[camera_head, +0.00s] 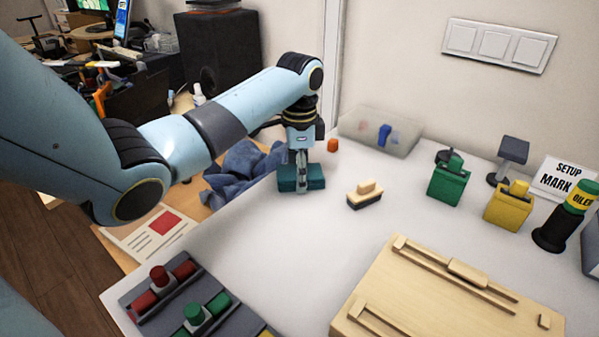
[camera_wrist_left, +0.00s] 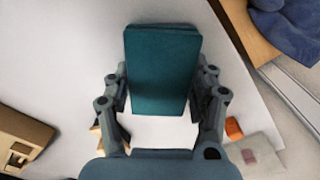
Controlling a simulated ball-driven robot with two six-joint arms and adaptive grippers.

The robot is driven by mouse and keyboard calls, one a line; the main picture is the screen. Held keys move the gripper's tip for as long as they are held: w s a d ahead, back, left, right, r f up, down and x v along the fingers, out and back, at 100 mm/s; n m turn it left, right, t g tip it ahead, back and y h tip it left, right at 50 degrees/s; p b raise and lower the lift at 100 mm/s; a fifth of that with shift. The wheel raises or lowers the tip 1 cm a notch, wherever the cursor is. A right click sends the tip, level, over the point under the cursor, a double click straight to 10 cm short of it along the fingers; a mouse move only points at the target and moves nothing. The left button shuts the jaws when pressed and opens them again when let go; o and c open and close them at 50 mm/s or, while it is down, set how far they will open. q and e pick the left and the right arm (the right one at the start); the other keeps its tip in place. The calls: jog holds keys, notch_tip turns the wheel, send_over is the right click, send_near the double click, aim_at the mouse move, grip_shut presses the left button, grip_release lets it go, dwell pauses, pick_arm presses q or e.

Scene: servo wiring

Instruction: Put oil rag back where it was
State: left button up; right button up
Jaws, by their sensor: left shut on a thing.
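The oil rag, a teal folded pad (camera_head: 315,178), is at the back left part of the white table, near its left edge. My left gripper (camera_head: 301,180) points down over it and is shut on it. In the left wrist view the rag (camera_wrist_left: 162,70) sits between the two fingers (camera_wrist_left: 160,92). I cannot tell whether its underside touches the table. My right gripper is in neither view.
A crumpled blue cloth (camera_head: 243,170) lies left of the rag, beyond the white table's edge. A wooden brush (camera_head: 366,194), an orange cap (camera_head: 333,145) and a clear box (camera_head: 362,134) are to the right. A wooden fixture (camera_head: 440,300) and servo tray (camera_head: 150,312) are nearer.

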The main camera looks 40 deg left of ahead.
pick_arm(q)
jog(key=o, duration=1)
jog(key=shift+f, duration=0.1)
jog(key=shift+c, duration=0.2)
jog(key=shift+o, duration=1.2)
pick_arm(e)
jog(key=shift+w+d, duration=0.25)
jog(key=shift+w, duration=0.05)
pick_arm(q)
notch_tip(320, 180, up, 12)
jog(key=p, duration=0.1)
jog(key=shift+p, duration=0.35)
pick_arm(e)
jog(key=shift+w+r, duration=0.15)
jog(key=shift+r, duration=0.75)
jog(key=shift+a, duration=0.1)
